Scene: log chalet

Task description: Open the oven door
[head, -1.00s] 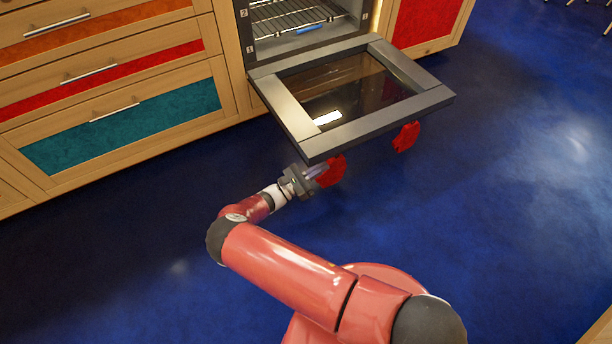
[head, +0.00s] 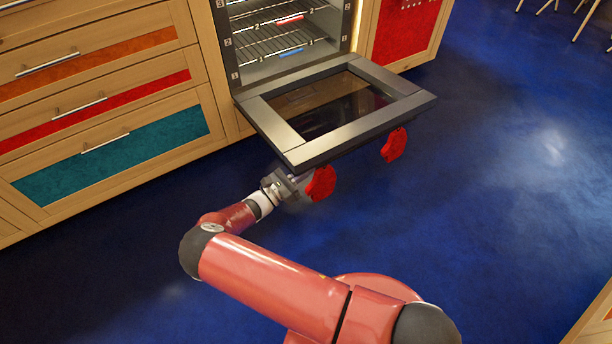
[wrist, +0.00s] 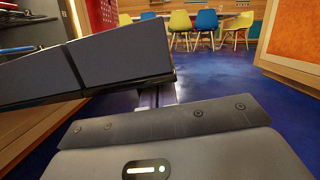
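The oven door (head: 345,138) is folded down to about level, its dark glass framed in grey. Two red rounded pieces, a left one (head: 321,183) and a right one (head: 394,145), hang under its front edge. My gripper (head: 300,181) is low under the door's left front corner, beside the left red piece; whether they touch is unclear. In the wrist view the door edge (wrist: 95,68) is a dark slab at upper left, close to my gripper's fingers (wrist: 157,95). The fingers are partly hidden, and their gap does not show.
The oven's inside (head: 285,35) shows wire racks. Wooden drawers with a teal front (head: 115,155) stand at left, and a red-panelled cabinet (head: 405,30) at right. Blue floor (head: 500,200) is clear to the right. Several chairs (wrist: 206,22) stand far off in the wrist view.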

